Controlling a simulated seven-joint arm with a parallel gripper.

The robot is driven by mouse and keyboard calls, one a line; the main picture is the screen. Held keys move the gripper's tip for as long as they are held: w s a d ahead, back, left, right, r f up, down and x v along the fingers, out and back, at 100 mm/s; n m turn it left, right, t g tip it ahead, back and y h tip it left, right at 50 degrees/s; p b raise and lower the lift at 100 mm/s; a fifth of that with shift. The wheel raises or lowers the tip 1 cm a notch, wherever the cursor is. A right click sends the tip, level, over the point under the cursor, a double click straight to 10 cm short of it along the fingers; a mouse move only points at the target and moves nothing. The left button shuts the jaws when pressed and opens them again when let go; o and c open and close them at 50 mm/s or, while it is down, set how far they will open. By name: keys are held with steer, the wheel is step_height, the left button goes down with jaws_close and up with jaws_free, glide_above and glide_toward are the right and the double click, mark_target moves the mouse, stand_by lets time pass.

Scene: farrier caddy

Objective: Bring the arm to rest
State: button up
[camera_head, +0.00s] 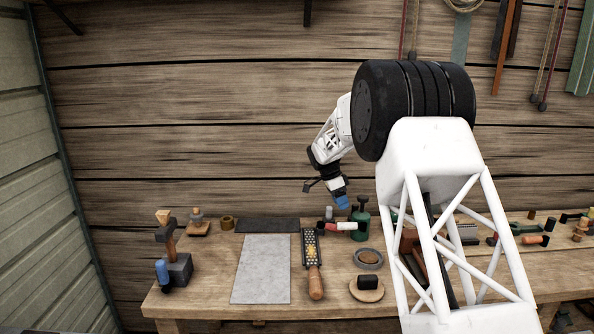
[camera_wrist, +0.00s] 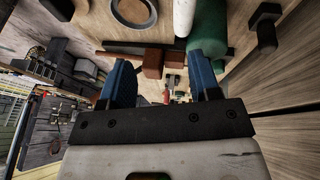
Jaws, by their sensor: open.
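My gripper (camera_head: 341,201) hangs above the back of the workbench in the head view, raised clear of the bench top. In the wrist view, its two blue fingers (camera_wrist: 162,78) stand wide apart with nothing held between them. My arm reaches in from the right, and its white lattice link hides part of the bench. A green bottle (camera_head: 360,220) stands just below and to the right of the gripper. The same green shape shows beside the right finger in the wrist view (camera_wrist: 208,25).
A rasp (camera_head: 314,280) with a wooden handle, a grey mat (camera_head: 262,270) and a round dish (camera_head: 368,257) lie on the bench. A hammer (camera_head: 168,237) stands at the left. Several small tools lie at the right. The plank wall rises close behind the bench.

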steer(key=s+d+r+n+t+y, duration=0.1)
steer(key=s+r+n, duration=0.45)
steer(key=s, duration=1.05)
steer(key=s+d+r+n+t+y, duration=0.1)
steer(key=s+r+n, duration=0.2)
steer(key=s+r, duration=0.9)
steer(key=s+f+n+t, duration=0.1)
steer(key=s+f+n, duration=0.1)
steer(key=s, duration=1)
steer(key=s+f+n+y, duration=0.1)
steer(key=s+f+n, duration=0.2)
steer(key=s, duration=0.8)
steer(key=s+a+f+n+t+y, duration=0.1)
steer(key=s+f+n, duration=0.2)
steer(key=s, duration=0.9)
steer(key=shift+s+f+t, duration=0.15)
steer(key=shift+s+t, duration=0.15)
